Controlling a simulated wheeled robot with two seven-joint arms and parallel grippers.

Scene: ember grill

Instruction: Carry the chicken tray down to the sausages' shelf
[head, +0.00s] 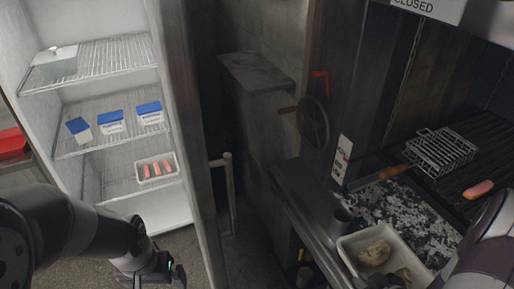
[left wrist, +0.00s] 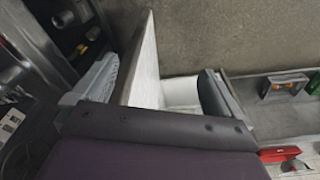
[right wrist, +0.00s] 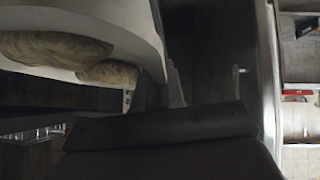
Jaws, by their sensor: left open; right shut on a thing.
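The chicken tray (head: 348,250) is a white tray with pale chicken pieces (head: 375,253) in it, at the lower right of the head view. My right gripper (right wrist: 160,92) is shut on the tray's rim; the tray (right wrist: 135,35) fills the upper left of the right wrist view. The sausage tray (head: 157,178), white with several pink sausages, sits on a low wire shelf (head: 118,190) in the open fridge at left. My left gripper (head: 158,276) is open and empty in front of the fridge, low in the head view; its spread fingers show in the left wrist view (left wrist: 152,92).
Blue-lidded tubs (head: 110,121) stand on the fridge's middle shelf, a grey container (head: 55,62) on the top one. The fridge wall (head: 185,120) divides it from the counter. A grill with ash (head: 400,205), a wire basket (head: 440,150) and a lone sausage (head: 478,189) lie right.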

